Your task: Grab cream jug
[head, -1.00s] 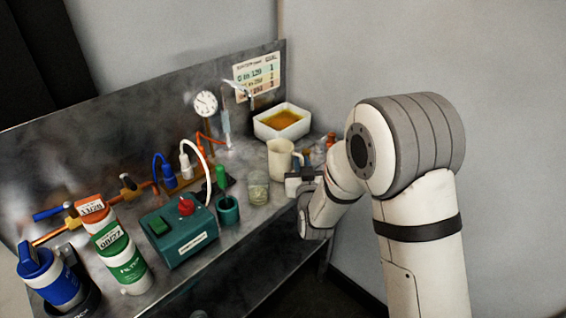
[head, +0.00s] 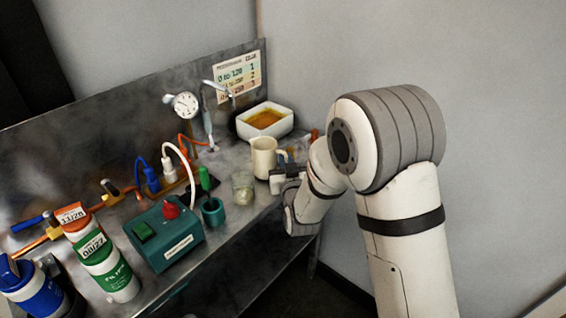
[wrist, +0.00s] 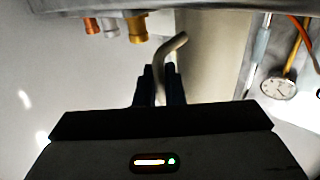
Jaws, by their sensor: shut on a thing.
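The cream jug (head: 263,157) is a cream-coloured mug-like vessel standing upright on the metal bench, in front of the white tub. In the wrist view its pale body (wrist: 208,60) fills the upper middle, with its curved handle (wrist: 171,48) to the left. My gripper (head: 284,168) is at the jug's right side, on the handle side. In the wrist view my gripper's dark fingers (wrist: 160,88) are shut on the handle's lower end. The exact contact is dark and partly hidden.
A glass jar (head: 243,187) stands close to the left of the jug. A white tub (head: 265,133) of amber liquid is behind it. A teal cup (head: 213,211) and a teal switch box (head: 165,235) stand further left. Small coloured fittings (wrist: 135,28) show in the wrist view.

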